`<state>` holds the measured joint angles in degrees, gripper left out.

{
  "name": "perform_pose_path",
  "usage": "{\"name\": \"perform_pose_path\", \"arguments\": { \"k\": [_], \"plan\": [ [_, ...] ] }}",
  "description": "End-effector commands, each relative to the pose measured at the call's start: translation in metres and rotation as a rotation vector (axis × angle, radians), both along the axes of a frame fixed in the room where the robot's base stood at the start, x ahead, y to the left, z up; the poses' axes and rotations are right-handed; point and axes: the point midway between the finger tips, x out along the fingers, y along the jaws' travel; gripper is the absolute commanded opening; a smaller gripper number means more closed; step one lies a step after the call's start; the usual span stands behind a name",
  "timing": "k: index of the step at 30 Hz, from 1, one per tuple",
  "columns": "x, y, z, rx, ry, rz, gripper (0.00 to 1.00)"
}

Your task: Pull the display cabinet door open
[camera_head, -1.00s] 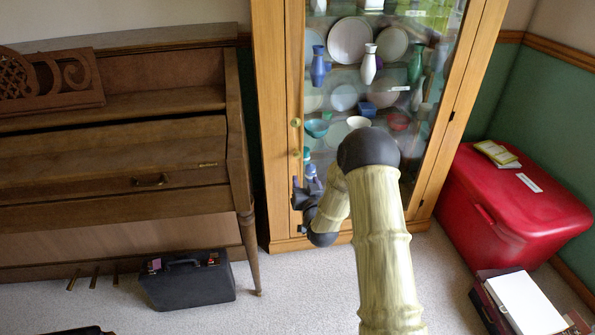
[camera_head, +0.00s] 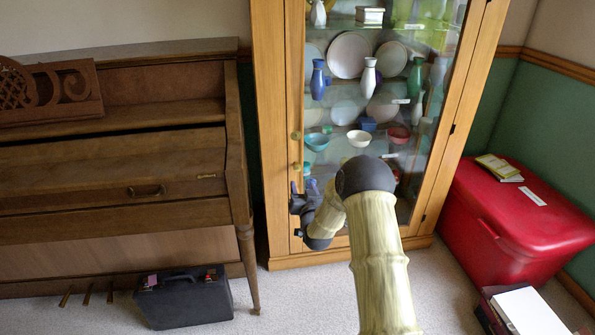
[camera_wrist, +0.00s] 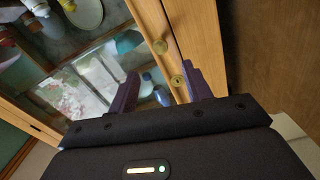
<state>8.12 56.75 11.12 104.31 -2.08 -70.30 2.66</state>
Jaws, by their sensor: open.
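The display cabinet (camera_head: 265,120) is a tall light-wood case with a glass door (camera_head: 345,100), which looks closed. Two small round brass knobs sit on the left wooden stile: an upper knob (camera_head: 296,135) and a lower knob (camera_head: 296,166). My gripper (camera_head: 298,190) is just below the lower knob in the head view. In the wrist view my gripper (camera_wrist: 160,83) is open, with its dark fingers spread towards the stile. The lower knob (camera_wrist: 177,81) appears between the fingers, nearer the right one; the upper knob (camera_wrist: 160,46) is beyond. I see no contact with either knob.
Vases, plates and bowls stand on shelves behind the glass. An upright piano (camera_head: 110,190) is at left, with a dark case (camera_head: 183,298) on the carpet before it. A red chest (camera_head: 520,215) stands at right, close to the cabinet, with books (camera_head: 528,310) in front.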

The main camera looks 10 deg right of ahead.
Motion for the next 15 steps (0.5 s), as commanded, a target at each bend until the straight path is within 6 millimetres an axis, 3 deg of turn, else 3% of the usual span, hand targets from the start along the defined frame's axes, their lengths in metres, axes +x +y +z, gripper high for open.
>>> {"name": "perform_pose_path", "arguments": {
  "k": [15],
  "plan": [
    [0.072, 0.000, -0.002, 0.001, -0.002, 0.000, 0.49]
  ]
}}
